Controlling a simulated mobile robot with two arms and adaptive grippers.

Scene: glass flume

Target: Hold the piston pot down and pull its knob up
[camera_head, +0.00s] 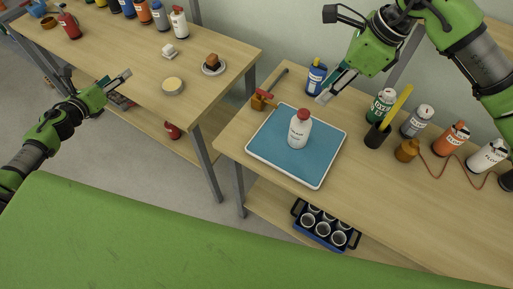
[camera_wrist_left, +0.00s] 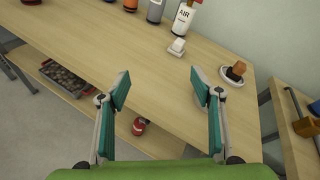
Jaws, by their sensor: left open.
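A white pot with a red knob-like top (camera_head: 299,129) stands upright on a blue tray (camera_head: 268,148) with a white rim, on the right table. I take it for the piston pot; its label is too small to read. My right gripper (camera_head: 329,91) is above the table, behind and right of the pot, apart from it; its jaw gap is not clear. My left gripper (camera_head: 98,76) is open and empty by the left table, far from the pot. The left wrist view shows its fingers apart (camera_wrist_left: 160,89), with bare tabletop between them and no pot in sight.
A hammer-like tool (camera_head: 262,100) lies left of the tray, and a blue bottle (camera_head: 316,77) stands behind it. A dark cup with a yellow stick (camera_head: 378,135) and several bottles stand to the right. A cup crate (camera_head: 325,228) is below. A brown block (camera_head: 212,60) sits on the left table.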

